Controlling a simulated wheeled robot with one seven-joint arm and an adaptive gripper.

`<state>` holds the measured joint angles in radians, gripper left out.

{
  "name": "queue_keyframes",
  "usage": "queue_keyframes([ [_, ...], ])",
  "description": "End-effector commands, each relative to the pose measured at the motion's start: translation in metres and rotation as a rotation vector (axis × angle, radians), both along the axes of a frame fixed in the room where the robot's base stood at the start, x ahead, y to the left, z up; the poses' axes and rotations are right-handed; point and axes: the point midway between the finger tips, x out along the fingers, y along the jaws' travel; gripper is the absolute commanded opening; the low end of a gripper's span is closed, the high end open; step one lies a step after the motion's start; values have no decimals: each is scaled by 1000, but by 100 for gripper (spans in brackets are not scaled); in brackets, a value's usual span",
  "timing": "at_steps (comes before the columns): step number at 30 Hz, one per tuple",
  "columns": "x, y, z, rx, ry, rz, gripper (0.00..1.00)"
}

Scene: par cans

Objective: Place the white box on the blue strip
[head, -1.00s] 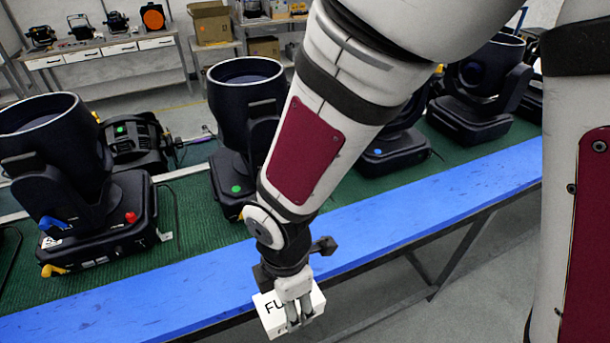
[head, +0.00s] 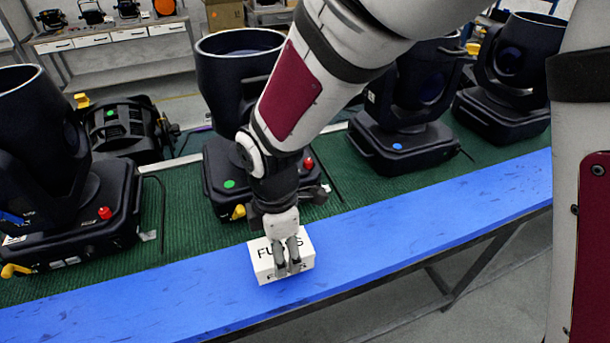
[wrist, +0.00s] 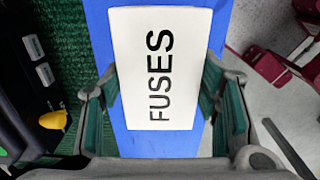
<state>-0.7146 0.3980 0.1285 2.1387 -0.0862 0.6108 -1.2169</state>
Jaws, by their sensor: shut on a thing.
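The white box (head: 262,262), lettered "FUSES", is in my gripper (head: 288,268) in the head view. In the wrist view the white box (wrist: 160,65) lies between the two green-padded fingers of my gripper (wrist: 163,105). The blue strip (head: 400,220) runs along the front edge of the bench, and in the wrist view the blue strip (wrist: 160,145) shows under the box. The box is over the strip in both views. I cannot tell whether its underside touches the strip.
Black par lights, one close behind the gripper (head: 225,165) and another to the right (head: 400,140), stand on the green mat (head: 180,225) behind the strip. A further light (head: 60,190) is at the left. The strip is clear on both sides of the box.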

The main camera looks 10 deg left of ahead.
Motion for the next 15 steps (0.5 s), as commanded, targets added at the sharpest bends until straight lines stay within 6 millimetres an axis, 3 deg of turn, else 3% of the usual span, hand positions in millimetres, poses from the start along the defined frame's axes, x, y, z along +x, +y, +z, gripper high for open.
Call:
queue_keyframes([
  [3, 1, 0, -13, -1, 1, 1, 24],
  [13, 0, 0, -15, 0, 0, 1, 24],
  [14, 0, 0, -15, 0, 0, 1, 58],
  [15, 0, 0, -15, 0, 0, 1, 68],
])
